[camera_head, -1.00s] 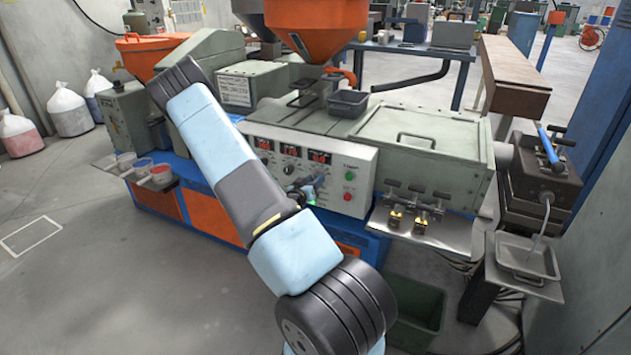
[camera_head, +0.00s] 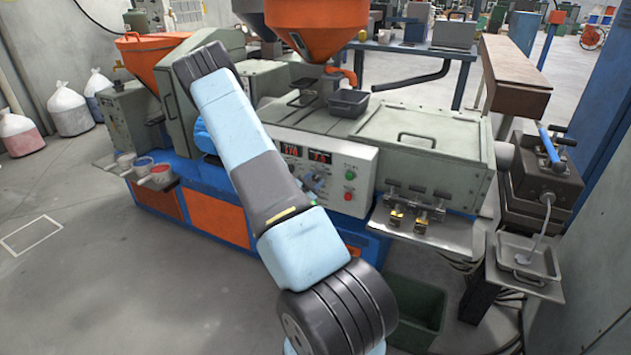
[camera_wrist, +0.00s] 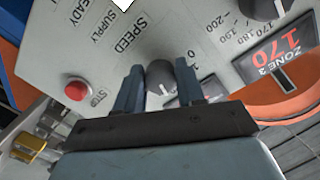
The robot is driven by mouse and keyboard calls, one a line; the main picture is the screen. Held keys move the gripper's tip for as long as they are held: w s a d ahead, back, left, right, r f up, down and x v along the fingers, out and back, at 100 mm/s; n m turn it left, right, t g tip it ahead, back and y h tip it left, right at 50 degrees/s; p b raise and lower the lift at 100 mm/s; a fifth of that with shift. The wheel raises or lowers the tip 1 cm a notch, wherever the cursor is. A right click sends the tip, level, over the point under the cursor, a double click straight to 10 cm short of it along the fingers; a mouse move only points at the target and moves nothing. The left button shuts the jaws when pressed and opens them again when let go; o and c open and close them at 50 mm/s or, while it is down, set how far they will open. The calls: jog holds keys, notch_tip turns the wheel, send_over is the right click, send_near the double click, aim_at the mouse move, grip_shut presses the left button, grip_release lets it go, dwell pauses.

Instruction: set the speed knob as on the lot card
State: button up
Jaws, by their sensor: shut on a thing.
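The speed knob (camera_wrist: 158,76) is a dark round knob on the grey control panel, below the printed word SPEED in the wrist view. My gripper (camera_wrist: 160,90) has one blue-grey finger on each side of it and is shut on it. A pale pointer mark shows on the knob near a printed 0, but its exact setting is unclear. In the head view, my gripper (camera_head: 316,181) is at the panel (camera_head: 361,165), mostly hidden behind my arm. A lot card cannot be made out with certainty in either view.
A red stop button (camera_wrist: 76,90) sits left of the knob in the wrist view. A zone 3 display (camera_wrist: 278,56) reading 170 and another dark knob (camera_wrist: 268,8) are to the right. A shelf (camera_head: 420,228) with metal fittings juts out right of the panel.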

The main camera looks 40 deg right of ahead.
jog(key=shift+w+a+r+m, duration=0.15)
jog(key=shift+w+m, duration=0.2)
jog(key=shift+m, duration=0.35)
jog(key=shift+r, duration=0.1)
jog(key=o, duration=0.8)
jog(key=shift+c, duration=0.2)
jog(key=shift+o, duration=1.3)
jog(key=shift+s, duration=0.2)
jog(key=v, duration=1.3)
jog(key=shift+a, duration=0.3)
jog(key=shift+s, duration=0.15)
